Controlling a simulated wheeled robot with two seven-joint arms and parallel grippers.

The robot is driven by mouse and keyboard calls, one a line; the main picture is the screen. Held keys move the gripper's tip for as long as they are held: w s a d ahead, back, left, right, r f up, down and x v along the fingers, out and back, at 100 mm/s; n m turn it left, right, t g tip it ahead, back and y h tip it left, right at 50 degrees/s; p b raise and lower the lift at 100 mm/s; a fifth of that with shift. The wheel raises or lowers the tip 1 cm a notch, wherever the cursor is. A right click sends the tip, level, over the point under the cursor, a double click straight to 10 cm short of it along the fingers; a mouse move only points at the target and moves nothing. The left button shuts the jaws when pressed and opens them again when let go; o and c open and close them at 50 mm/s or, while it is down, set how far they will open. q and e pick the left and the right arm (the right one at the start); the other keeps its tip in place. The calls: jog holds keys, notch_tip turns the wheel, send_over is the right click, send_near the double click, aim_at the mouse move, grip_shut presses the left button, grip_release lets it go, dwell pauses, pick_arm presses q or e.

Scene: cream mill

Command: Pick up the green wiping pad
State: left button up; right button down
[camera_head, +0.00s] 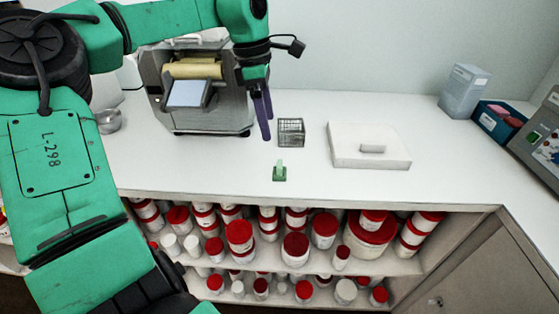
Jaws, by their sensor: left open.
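The green wiping pad (279,177) is a small dark green block with a paler upright grip on top. It stands on the white counter near its front edge. My left gripper (265,128) comes in from the upper left with its purple fingers pointing down. It is open and empty, behind and slightly left of the pad and apart from it. The fingers look nearly edge-on, so the gap between them is hard to see. My right gripper is not in view.
A roller mill (208,110) stands behind the gripper. A wire basket (291,132) is just behind the pad, and a white slab (368,150) lies to the right. Red-lidded jars (295,247) fill shelves below the counter (450,170).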

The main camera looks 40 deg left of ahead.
pick_arm(q)
send_over(280, 163)
jog(key=s, duration=0.2)
jog(key=f, duration=0.5)
jog(key=shift+a+f, duration=0.35)
jog(key=shift+a, duration=0.05)
jog(key=f, duration=0.2)
jog(key=w+f+p, duration=0.1)
jog(key=f, duration=0.1)
jog(key=d+f+p, duration=0.1)
jog(key=f, duration=0.1)
jog(key=shift+w+f, duration=0.2)
jog(key=shift+w, duration=0.1)
jog(key=shift+f, duration=0.2)
jog(key=shift+w, duration=0.1)
jog(key=shift+a, duration=0.1)
jog(key=shift+c, duration=0.6)
jog(key=c, duration=1.3)
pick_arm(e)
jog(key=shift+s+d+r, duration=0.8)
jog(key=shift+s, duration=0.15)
pick_arm(q)
jog(key=shift+r, duration=0.1)
